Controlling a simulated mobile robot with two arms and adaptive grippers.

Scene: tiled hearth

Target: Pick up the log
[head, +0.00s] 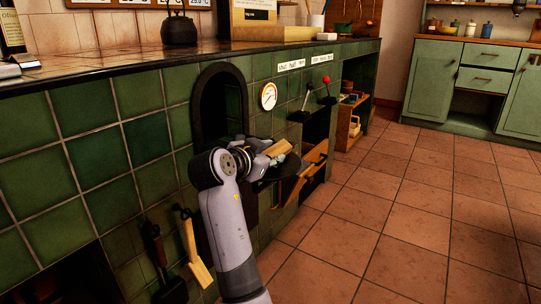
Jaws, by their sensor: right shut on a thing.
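My right gripper (272,158) is in front of the green tiled hearth, at the end of my arm that rises from the bottom of the head view. It is shut on the log (280,147), a short pale tan piece of wood that shows at its fingers. The gripper hides part of the log and the exact contact. The log is beside a dark flat ledge and the arched opening (213,100). My left gripper is not in view.
Wooden pieces (313,156) show just right of the gripper. A brush and a wooden-handled tool (195,255) hang on the tiles at lower left. A dial (268,96) and levers are on the hearth front. The tiled floor (400,220) at right is clear.

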